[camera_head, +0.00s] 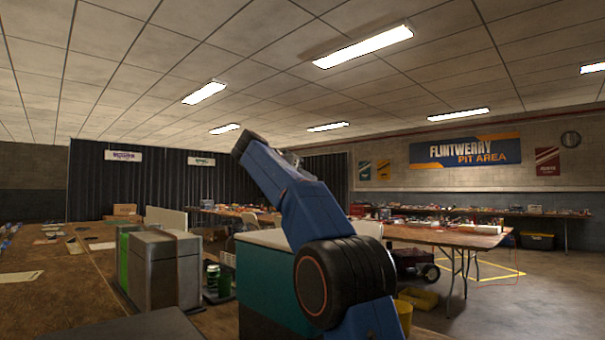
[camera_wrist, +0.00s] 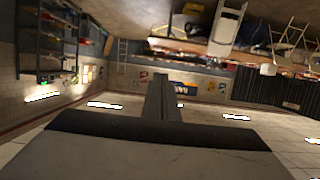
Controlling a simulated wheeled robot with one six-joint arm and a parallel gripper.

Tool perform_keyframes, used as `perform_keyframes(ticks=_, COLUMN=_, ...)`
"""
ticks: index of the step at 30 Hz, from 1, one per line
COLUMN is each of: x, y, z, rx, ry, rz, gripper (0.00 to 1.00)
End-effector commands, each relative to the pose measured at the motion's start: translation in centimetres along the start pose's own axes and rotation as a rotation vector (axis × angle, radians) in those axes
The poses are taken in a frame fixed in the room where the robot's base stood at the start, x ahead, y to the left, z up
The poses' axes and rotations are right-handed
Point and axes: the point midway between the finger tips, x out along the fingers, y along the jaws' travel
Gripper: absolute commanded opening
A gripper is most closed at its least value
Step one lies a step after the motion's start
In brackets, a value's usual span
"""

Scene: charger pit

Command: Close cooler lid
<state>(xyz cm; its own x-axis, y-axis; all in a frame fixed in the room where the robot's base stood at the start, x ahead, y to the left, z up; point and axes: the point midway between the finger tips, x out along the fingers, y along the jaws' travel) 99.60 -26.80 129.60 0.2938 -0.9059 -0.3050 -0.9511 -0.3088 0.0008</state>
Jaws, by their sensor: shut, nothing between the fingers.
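A teal box with a pale top, which looks like the cooler (camera_head: 262,285), stands in front of me in the head view. Its pale top (camera_head: 262,238) looks flat and level, but my blue arm covers its right part. I cannot tell whether this top is the lid or how far the lid is open. My gripper (camera_wrist: 162,97) shows in the wrist view with its fingers together and nothing between them. It is raised and apart from the cooler, which does not show in the wrist view. The head view does not clearly show the fingers.
A brown workbench (camera_head: 60,290) runs along the left. Grey and green boxes (camera_head: 152,268) and green cans (camera_head: 213,280) stand left of the cooler. A table (camera_head: 445,236) stands at the right, with a yellow bin (camera_head: 418,298) nearby. Open floor (camera_head: 520,305) lies at the lower right.

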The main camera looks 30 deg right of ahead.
Motion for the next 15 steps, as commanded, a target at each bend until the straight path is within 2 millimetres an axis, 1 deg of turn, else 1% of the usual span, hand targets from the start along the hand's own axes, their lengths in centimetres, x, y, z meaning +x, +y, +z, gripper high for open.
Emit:
perform_keyframes(ticks=3, x=1.1, y=0.0, z=0.5, rx=-0.002, ry=-0.033, rz=0.003, gripper=0.0)
perform_keyframes(ticks=15, x=4.5, y=0.1, z=2.5, rx=-0.002, ry=-0.029, rz=0.003, gripper=0.0)
